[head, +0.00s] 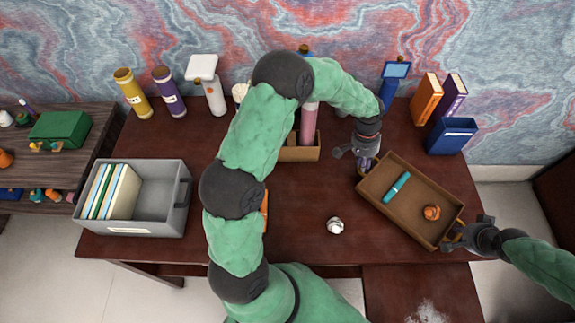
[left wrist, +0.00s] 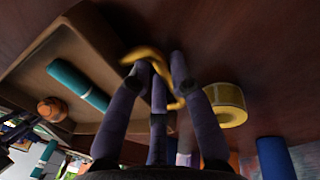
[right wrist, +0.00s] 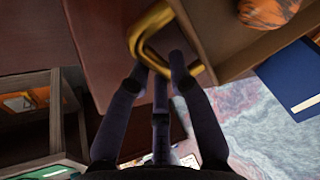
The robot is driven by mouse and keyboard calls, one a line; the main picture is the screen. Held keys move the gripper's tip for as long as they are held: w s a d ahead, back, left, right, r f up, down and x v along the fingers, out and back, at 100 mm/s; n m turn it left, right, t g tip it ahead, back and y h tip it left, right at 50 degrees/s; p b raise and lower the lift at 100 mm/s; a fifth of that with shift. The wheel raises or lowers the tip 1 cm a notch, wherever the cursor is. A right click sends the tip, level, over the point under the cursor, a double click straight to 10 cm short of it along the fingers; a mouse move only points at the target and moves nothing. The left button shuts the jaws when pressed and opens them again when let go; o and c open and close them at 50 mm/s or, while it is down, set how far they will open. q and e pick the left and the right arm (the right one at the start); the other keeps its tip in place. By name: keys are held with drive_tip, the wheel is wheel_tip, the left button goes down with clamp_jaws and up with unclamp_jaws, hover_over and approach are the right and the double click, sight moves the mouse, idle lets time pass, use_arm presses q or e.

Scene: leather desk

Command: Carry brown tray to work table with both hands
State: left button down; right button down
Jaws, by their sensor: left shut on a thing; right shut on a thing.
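The brown tray (head: 400,222) is tilted at an angle over the right end of the dark red-brown desk (head: 290,225). It holds a teal cylinder (head: 397,187) and an orange ball-like object (head: 431,212). My left gripper (head: 364,164) is shut on the tray's far-left brass handle, which shows in the left wrist view (left wrist: 150,62). My right gripper (head: 456,238) is shut on the near-right brass handle, seen in the right wrist view (right wrist: 150,45). I cannot tell whether the tray touches the desk.
A grey bin (head: 160,205) with folders stands at the desk's left. A blue box (head: 452,136) and binders (head: 427,98) stand behind the tray. A small silvery object (head: 335,226) lies left of the tray. A lower reddish surface (head: 395,290) is in front.

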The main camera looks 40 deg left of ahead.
use_arm(q)
drive_tip(key=shift+f+b, duration=0.5)
drive_tip(key=shift+f, duration=0.15)
use_arm(e)
drive_tip(key=shift+f, duration=0.65)
use_arm(q)
drive_tip(key=shift+s+f+b, duration=0.15)
drive_tip(key=shift+f+b, duration=0.1)
drive_tip(key=shift+b, duration=0.1)
use_arm(e)
drive_tip(key=shift+s+f, duration=0.15)
drive_tip(key=shift+f, duration=0.1)
use_arm(q)
drive_tip(key=c, duration=1.1)
unclamp_jaws()
drive_tip(key=shift+s+r, duration=0.1)
use_arm(e)
drive_tip(key=c, duration=1.1)
unclamp_jaws()
drive_tip(key=shift+s, duration=0.1)
drive_tip(key=shift+f, duration=0.1)
use_arm(q)
drive_tip(key=shift+w, duration=0.25)
